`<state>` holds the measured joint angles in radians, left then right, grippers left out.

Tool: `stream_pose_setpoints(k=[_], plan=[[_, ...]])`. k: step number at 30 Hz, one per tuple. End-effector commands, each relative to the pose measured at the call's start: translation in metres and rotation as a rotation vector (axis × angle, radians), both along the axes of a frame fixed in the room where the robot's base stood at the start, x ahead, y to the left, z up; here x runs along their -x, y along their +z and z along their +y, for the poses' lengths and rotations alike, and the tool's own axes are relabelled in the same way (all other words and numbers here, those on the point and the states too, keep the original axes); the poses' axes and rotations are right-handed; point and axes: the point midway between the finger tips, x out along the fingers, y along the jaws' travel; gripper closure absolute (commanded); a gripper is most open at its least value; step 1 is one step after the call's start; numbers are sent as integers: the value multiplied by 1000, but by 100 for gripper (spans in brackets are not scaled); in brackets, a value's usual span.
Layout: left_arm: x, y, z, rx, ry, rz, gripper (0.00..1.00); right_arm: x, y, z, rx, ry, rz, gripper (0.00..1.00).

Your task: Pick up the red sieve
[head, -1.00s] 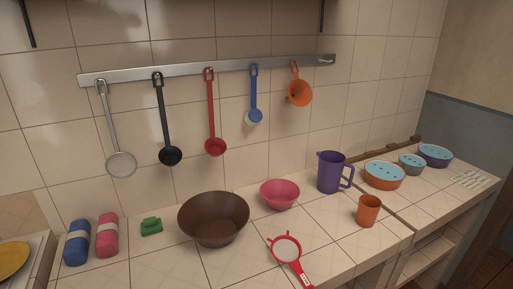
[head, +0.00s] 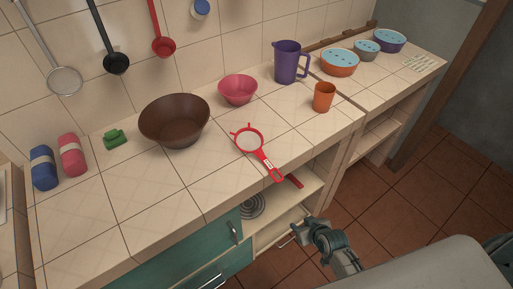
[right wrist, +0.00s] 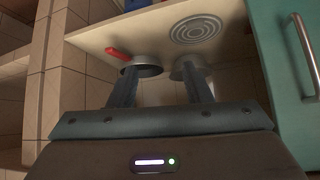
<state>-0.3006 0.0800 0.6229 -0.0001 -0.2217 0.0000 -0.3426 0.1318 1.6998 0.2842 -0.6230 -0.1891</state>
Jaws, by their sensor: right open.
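The red sieve (head: 264,158) lies on the tiled counter in the head view, with its round mesh toward the back. Its handle points toward the front edge and its end reaches that edge. My right gripper (head: 304,228) is open and empty, below and in front of the counter, well apart from the sieve. In the right wrist view its two fingers (right wrist: 158,75) are spread, facing the open shelf under the counter. The sieve does not show in that view. My left gripper is not in view.
A brown bowl (head: 174,121), pink bowl (head: 238,90) and orange cup (head: 323,98) stand around the sieve. A pan with a red handle (right wrist: 118,53) sits on the shelf below. A teal cabinet (head: 190,257) is to the left. The counter's front left is clear.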

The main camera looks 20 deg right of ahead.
Motion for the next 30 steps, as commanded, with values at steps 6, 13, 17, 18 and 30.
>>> stream_pose_setpoints(k=[6,13,17,18,30], plan=[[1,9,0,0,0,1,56,-29,168,34,-44,117,-222,55],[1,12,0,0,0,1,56,-28,265,56,-67,202,-376,55],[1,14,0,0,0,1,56,-34,286,62,-77,220,-428,55],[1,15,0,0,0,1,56,-38,286,64,-79,220,-431,55],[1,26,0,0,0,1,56,-80,266,80,-79,220,-431,55]])
